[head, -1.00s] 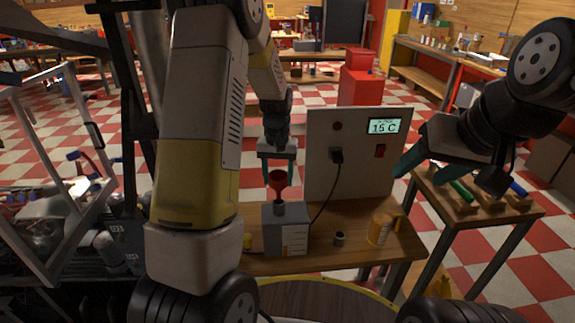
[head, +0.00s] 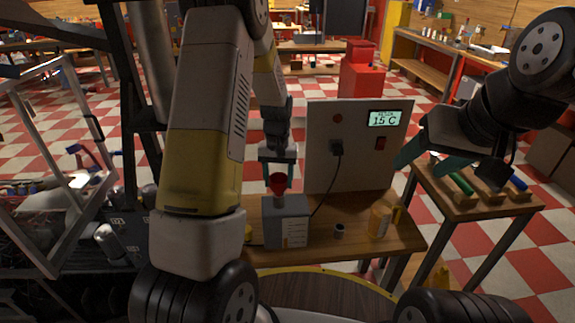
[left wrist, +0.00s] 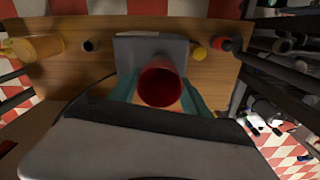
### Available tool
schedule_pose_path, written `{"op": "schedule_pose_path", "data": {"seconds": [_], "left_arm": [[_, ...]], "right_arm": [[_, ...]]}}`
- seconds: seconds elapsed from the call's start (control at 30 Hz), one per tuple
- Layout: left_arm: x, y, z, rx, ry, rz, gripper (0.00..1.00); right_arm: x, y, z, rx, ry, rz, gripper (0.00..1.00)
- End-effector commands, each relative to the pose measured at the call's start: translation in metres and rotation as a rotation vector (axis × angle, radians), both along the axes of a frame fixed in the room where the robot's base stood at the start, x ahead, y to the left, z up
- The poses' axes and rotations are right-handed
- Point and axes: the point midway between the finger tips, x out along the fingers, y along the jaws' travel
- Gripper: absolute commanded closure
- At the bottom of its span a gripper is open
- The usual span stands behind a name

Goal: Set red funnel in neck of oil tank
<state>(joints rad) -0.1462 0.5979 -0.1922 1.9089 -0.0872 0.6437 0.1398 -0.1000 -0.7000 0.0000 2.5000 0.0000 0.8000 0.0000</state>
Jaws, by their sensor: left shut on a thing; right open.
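The red funnel (head: 278,184) is upright over the top of the grey oil tank (head: 287,222), its lower end at the neck; how deep it sits in the neck is hidden. My left gripper (head: 280,178) is shut on the funnel. In the left wrist view the funnel (left wrist: 160,83) shows its round mouth between the two teal fingers, with the tank (left wrist: 150,48) beyond it. My right gripper (head: 425,160) is open and empty, to the right of the white panel.
A white panel (head: 355,150) with a display reading 15 C stands behind the tank, with a black cable running down from it. A small dark cup (head: 339,231) and an orange-yellow can (head: 379,221) stand to the right on the wooden table (head: 330,250). A side table (head: 470,205) holds tools.

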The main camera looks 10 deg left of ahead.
Motion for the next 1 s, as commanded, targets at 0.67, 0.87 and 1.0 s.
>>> {"op": "schedule_pose_path", "data": {"seconds": [0.67, 0.87, 1.0], "left_arm": [[0.0001, 0.0, -0.0082, 0.0, -0.001, 0.0, 0.2], [0.0001, 0.0, -0.0082, 0.0, -0.001, 0.0, 0.2], [0.0004, -0.0001, -0.0052, 0.0, -0.002, 0.0, 0.2]], "right_arm": [[0.0, 0.0, 0.0, 0.0, 0.0, 0.0, 0.41], [0.0, 0.0, 0.0, 0.0, 0.0, 0.0, 0.41], [0.0, 0.0, 0.0, 0.0, 0.0, 0.0, 0.41]]}}
